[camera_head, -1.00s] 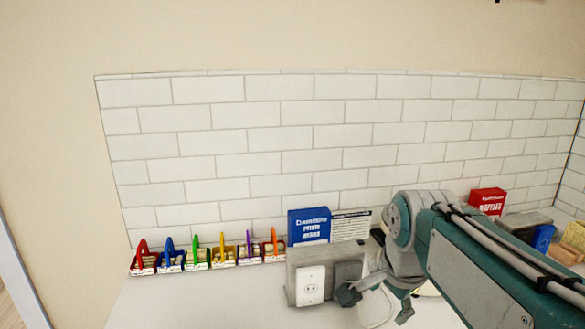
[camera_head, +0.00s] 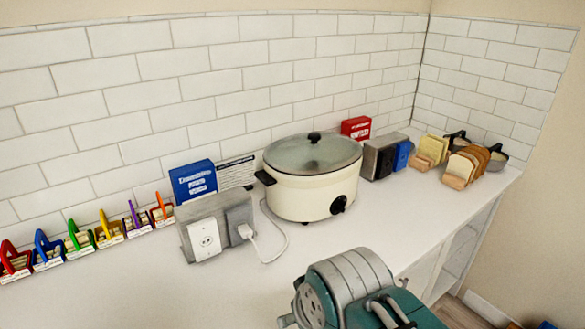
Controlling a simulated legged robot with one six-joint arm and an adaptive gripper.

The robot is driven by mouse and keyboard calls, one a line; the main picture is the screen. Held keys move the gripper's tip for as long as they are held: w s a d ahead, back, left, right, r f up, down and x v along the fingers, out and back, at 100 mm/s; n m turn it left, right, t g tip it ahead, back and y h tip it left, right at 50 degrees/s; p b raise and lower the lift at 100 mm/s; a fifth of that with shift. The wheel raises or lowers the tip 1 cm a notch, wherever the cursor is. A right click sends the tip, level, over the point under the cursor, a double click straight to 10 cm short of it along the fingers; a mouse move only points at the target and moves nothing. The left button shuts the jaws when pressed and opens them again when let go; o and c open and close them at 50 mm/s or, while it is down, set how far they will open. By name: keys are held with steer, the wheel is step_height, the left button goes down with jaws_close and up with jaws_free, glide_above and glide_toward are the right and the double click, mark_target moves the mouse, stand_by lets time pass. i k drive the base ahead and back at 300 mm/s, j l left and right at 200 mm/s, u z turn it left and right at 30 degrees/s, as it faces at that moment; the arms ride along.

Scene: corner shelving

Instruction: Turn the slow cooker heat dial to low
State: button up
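The slow cooker (camera_head: 301,197) is a cream oval pot with a glass lid and black handles, standing on the white counter against the tiled wall. Its black heat dial (camera_head: 338,204) is on the front, at the lower right of the body. The dial's marks are too small to read. My arm shows at the bottom, in front of the counter and apart from the cooker. My gripper's fingers are not visible in this view.
A grey outlet box (camera_head: 207,241) with a plugged-in white cord stands left of the cooker. Blue box (camera_head: 193,182), red box (camera_head: 356,128), toaster (camera_head: 380,156) and bread slices (camera_head: 467,168) line the counter. Several coloured baskets stand at left. Counter in front of the cooker is clear.

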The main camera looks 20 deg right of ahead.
mark_target(340, 206)
steer(key=i+l, duration=0.1)
steer(key=l, duration=0.9)
steer(key=i+l, duration=0.15)
steer(key=l, duration=0.35)
